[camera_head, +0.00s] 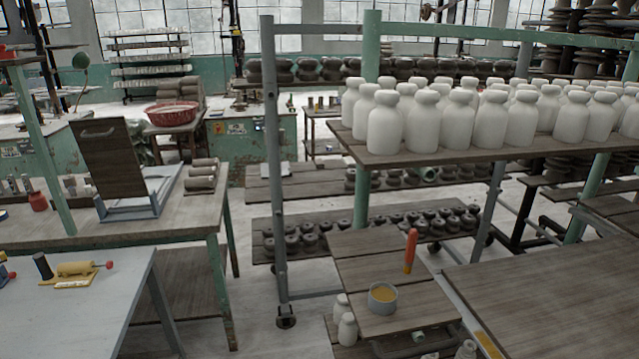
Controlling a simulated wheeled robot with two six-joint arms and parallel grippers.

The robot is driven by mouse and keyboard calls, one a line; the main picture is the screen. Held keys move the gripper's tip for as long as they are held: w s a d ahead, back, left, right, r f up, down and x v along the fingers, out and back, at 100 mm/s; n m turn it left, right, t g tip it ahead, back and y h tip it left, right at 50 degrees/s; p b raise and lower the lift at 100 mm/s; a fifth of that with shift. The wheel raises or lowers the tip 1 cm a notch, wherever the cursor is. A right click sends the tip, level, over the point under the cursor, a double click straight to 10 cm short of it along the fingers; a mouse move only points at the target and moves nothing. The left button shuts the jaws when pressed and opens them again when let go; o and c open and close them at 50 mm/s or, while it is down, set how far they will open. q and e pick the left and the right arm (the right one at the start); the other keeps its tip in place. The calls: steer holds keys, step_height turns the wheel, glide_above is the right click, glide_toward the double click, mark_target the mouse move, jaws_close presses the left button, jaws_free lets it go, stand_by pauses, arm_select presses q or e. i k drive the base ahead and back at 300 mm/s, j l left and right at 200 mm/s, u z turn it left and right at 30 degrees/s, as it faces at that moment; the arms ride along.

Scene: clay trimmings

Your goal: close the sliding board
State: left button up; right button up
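Two boards with handles are in view, and I cannot tell for sure which is the sliding board. One dark wooden board (112,160) stands upright, slightly tilted, at a pale blue-grey frame (150,207) on the left table; it has a pale bar handle near its top edge. The other is a low plank surface (350,268) at bottom centre, with a dark curved handle (415,345) at its front. Jars and small items show below and in front of it. Neither of my grippers is in view.
A grey bowl (382,300) with yellowish contents and an upright orange-red tool (410,252) stand on the low planks. White jars (460,115) crowd the shelf above. A grey table (90,310) is at lower left, a wooden tabletop (560,290) at lower right.

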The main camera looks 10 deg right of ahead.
mark_target(578, 301)
steer(key=z, duration=2.25)
